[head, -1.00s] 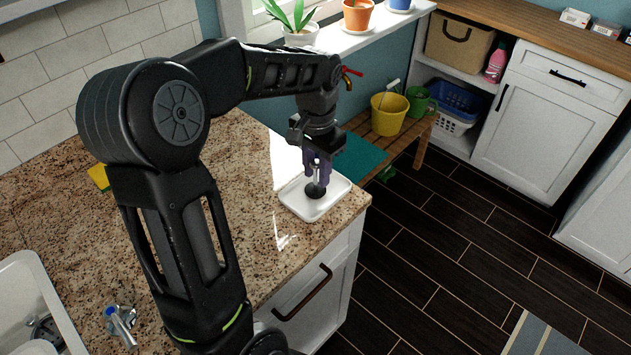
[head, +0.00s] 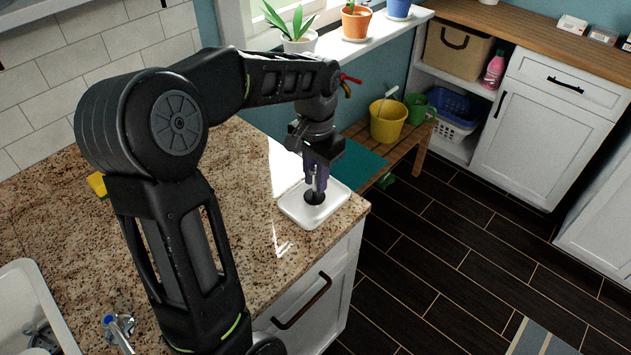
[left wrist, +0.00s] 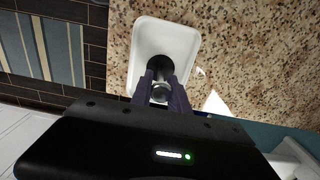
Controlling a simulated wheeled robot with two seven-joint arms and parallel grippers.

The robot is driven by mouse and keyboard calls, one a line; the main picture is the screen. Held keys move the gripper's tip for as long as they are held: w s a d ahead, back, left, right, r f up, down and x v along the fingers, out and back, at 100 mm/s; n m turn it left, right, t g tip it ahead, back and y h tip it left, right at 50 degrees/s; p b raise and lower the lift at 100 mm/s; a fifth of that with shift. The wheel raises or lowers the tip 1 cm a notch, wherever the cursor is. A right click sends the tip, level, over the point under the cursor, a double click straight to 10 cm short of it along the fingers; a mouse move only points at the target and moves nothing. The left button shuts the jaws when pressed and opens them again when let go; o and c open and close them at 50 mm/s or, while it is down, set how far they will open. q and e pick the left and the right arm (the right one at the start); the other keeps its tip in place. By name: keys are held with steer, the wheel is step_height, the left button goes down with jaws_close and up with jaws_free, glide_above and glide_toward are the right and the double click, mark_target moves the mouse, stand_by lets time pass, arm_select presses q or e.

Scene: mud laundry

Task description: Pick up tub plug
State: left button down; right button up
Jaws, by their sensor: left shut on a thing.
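The tub plug (head: 314,198) is a small dark disc with a pale metal stem on top. It is at a white rectangular tray (head: 334,211) near the counter's corner. My left gripper (head: 316,178) reaches down from above with purple fingers, shut on the plug's stem. In the left wrist view the fingers (left wrist: 161,92) close around the metal stem, and the dark plug (left wrist: 160,65) shows beyond them over the white tray (left wrist: 166,32). I cannot tell whether the plug touches the tray. My right gripper is not in view.
The speckled granite counter (head: 245,190) is mostly clear. A sink (head: 30,290) with a faucet (head: 118,328) lies at lower left. A yellow sponge (head: 97,184) lies by the wall. A wooden bench (head: 418,145) holds a yellow bucket (head: 386,122). Potted plants stand on the windowsill.

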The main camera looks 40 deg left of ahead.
arm_select(q)
step_height(320, 180, up, 10)
steer(key=shift+f, duration=0.15)
